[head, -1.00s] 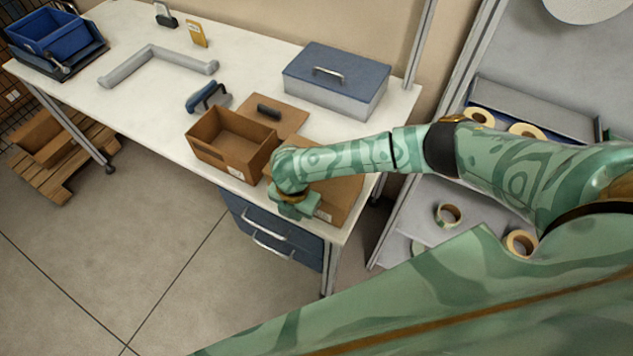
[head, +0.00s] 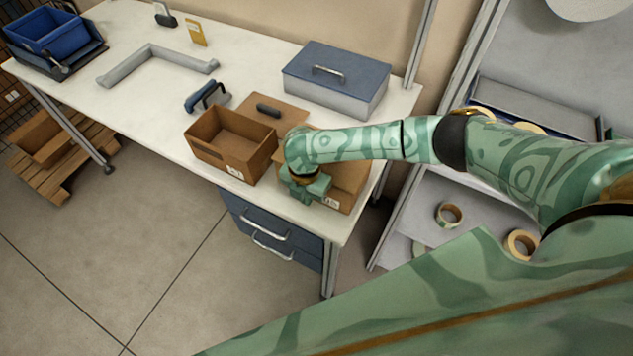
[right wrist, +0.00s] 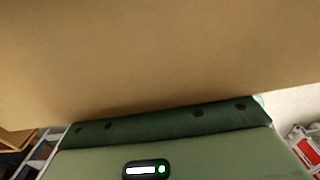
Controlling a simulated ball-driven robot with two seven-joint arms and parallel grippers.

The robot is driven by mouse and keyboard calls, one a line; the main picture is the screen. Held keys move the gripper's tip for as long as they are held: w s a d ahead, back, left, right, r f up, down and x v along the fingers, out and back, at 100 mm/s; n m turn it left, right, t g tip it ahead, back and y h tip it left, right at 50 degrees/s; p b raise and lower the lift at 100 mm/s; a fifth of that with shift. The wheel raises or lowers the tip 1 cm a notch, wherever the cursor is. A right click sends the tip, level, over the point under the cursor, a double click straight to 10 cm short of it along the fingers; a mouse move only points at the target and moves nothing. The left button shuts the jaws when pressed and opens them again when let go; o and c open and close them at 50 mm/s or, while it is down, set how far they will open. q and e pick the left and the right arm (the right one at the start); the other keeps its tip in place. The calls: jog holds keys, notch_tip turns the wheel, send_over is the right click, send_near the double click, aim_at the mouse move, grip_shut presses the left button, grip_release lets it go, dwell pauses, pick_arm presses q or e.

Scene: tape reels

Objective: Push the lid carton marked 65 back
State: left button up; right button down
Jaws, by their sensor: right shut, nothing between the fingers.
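A brown carton (head: 347,188) sits near the right front corner of the white table, partly hidden behind my right arm. A small white label shows on its front (head: 331,202); the number is too small to read. My right gripper (head: 308,189) is shut and empty, at the carton's front left part. In the right wrist view, a plain brown carton face (right wrist: 160,55) fills the top, and the shut gripper's dark green edge (right wrist: 170,122) appears against it. My left gripper is not in view.
An open brown carton (head: 218,158) stands just left of my gripper. Behind are a flat brown piece with a dark handle (head: 285,108) and a grey box with a blue lid (head: 335,82). A shelf with tape rolls (head: 449,214) stands at right.

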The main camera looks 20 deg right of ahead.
jog(key=shift+w+d+b, duration=0.55)
jog(key=shift+w+d, duration=0.5)
jog(key=shift+d, duration=0.3)
jog(key=shift+w+d+b, duration=0.5)
jog(key=shift+w+d, duration=0.55)
jog(key=shift+d, duration=0.3)
jog(key=shift+w+d+b, duration=0.7)
jog(key=shift+w+d, duration=0.2)
jog(key=shift+d, duration=0.25)
jog(key=shift+w+d+b, duration=0.7)
jog(key=shift+w+d, duration=0.2)
jog(key=shift+d, duration=0.25)
jog(key=shift+s+a+r+p, duration=0.2)
jog(key=shift+s+a+p, duration=0.55)
jog(key=shift+p, duration=0.25)
jog(key=shift+s+a+f+p, duration=0.1)
jog(key=shift+s+a+p, duration=0.4)
jog(key=shift+a+p, duration=0.3)
notch_tip(320, 180, up, 10)
jog(key=p, duration=0.9)
jog(key=shift+p, duration=0.3)
jog(key=shift+f, duration=0.1)
